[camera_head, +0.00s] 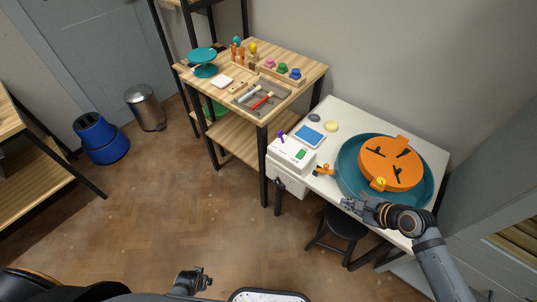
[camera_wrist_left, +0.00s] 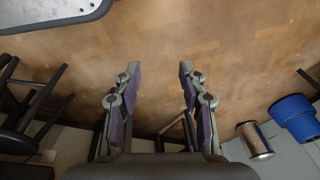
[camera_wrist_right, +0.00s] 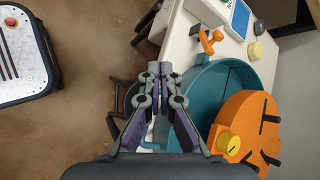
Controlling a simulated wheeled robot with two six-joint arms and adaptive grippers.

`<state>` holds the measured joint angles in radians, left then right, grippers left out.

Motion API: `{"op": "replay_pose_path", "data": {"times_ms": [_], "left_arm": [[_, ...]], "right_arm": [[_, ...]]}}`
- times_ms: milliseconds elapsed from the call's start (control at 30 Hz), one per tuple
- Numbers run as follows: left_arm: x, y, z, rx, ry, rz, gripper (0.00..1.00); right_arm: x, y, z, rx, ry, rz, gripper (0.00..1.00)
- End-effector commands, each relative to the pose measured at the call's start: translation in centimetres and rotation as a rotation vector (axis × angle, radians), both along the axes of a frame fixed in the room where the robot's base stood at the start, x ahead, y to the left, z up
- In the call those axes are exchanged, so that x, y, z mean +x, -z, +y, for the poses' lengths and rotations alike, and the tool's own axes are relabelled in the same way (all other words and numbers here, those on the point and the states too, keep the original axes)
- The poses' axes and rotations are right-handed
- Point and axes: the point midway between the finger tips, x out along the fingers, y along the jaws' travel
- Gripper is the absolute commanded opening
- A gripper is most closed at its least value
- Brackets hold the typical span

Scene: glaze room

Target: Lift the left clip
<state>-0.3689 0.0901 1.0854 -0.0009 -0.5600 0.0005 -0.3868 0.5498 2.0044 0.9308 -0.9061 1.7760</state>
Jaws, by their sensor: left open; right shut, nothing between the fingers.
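A round orange lid (camera_head: 391,163) with black bars and a yellow knob (camera_head: 380,184) sits in a teal basin (camera_head: 347,170) on the white table. The lid (camera_wrist_right: 247,128) and basin (camera_wrist_right: 208,85) also show in the right wrist view. A small orange piece (camera_head: 324,170), like a clip or lever, is left of the basin; it also shows in the right wrist view (camera_wrist_right: 208,40). I cannot tell which part is the left clip. My right gripper (camera_head: 346,203) is shut and empty at the basin's near-left side, apart from the orange piece. My left gripper (camera_wrist_left: 158,76) is open and empty above the floor.
The white table (camera_head: 335,110) also holds a blue-screened device (camera_head: 309,135) and a yellow round piece (camera_head: 331,126). A black stool (camera_head: 342,224) stands below my right gripper. A wooden workbench (camera_head: 300,65) is left of the table.

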Motion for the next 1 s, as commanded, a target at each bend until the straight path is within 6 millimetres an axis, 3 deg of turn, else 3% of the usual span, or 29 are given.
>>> {"op": "replay_pose_path", "data": {"times_ms": [33,133,300,567,1000], "left_arm": [[-2.5,1.9,0.1,-0.002,-0.004,0.021,0.42],[-6.7,4.4,0.2,-0.005,-0.009,0.040,0.42],[-10.3,5.9,0.2,-0.007,-0.013,0.052,0.42],[-10.8,6.2,0.2,-0.007,-0.013,0.055,0.42],[-10.8,7.6,0.2,-0.007,-0.013,0.055,0.42]], "right_arm": [[1.1,-0.1,-1.1,0.099,0.118,0.044,0.00],[3.0,-0.8,-2.9,0.307,0.344,0.130,0.00],[4.7,-1.5,-4.7,0.496,0.540,0.207,0.00],[5.4,-1.2,-4.6,0.526,0.566,0.216,0.00],[11.0,4.2,-0.3,0.527,0.563,0.218,0.00]]}}
